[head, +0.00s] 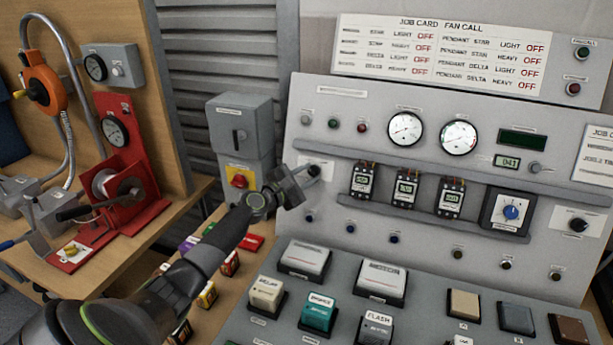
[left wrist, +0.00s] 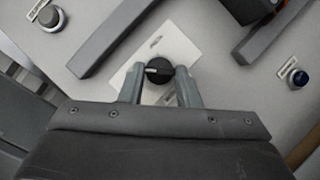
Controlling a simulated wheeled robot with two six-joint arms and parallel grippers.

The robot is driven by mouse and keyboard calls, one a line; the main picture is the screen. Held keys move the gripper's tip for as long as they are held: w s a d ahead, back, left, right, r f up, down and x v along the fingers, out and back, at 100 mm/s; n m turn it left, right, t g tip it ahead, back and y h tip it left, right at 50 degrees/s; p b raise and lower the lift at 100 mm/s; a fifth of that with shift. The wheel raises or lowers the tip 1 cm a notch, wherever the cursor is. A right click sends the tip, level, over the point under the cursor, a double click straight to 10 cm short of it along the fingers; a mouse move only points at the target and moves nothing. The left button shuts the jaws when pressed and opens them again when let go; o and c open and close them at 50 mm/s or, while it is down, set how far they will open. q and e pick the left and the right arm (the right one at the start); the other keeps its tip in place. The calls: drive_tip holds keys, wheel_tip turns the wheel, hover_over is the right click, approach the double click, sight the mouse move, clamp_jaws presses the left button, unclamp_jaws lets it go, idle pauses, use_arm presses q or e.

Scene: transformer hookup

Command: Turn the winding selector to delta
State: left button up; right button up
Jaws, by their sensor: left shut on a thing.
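The winding selector (left wrist: 158,70) is a round black knob with a pale pointer line, on a white plate (left wrist: 124,78) in the left wrist view. My left gripper (left wrist: 160,88) has its two fingers on either side of the knob, shut on it. In the head view my left gripper (head: 306,180) is at the left end of the grey sloped panel (head: 340,120) and hides most of the knob and plate. The plate's lettering is too small to read. My right gripper is out of view.
A grey ledge (head: 430,180) runs to the right of the knob, carrying several small meters. A grey box with a red switch (head: 240,179) stands close left of the gripper. A lower desk with buttons (head: 318,312) lies in front.

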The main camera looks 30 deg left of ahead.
use_arm(q)
drive_tip(key=m+g, duration=0.1)
drive_tip(key=m, duration=0.1)
drive_tip(key=m+h, duration=0.1)
drive_tip(key=m, duration=0.1)
drive_tip(key=shift+a+r+g, duration=0.15)
drive_tip(key=shift+r+g, duration=0.05)
drive_tip(key=shift+g, duration=0.2)
drive_tip(key=m, duration=0.1)
drive_tip(key=m+g, duration=0.1)
drive_tip(key=m+p, duration=0.1)
drive_tip(key=m, duration=0.1)
drive_tip(key=shift+w+r+g+h, duration=0.1)
drive_tip(key=shift+r+g+h, duration=0.2)
drive_tip(key=shift+g, duration=0.1)
drive_tip(key=m+p, duration=0.1)
drive_tip(key=m+g+p, duration=0.1)
drive_tip(key=m+g, duration=0.1)
drive_tip(key=m, duration=0.1)
drive_tip(key=shift+w+r+p, duration=0.1)
drive_tip(key=shift+r+p, duration=0.15)
drive_tip(key=shift+p, duration=0.15)
drive_tip(key=m+g+y+p, duration=0.1)
drive_tip(key=m+p, duration=0.1)
drive_tip(key=shift+m+g, duration=0.3)
drive_tip(key=shift+y+p, duration=0.3)
drive_tip(key=shift+f+m, duration=0.1)
drive_tip(key=shift+m, duration=0.3)
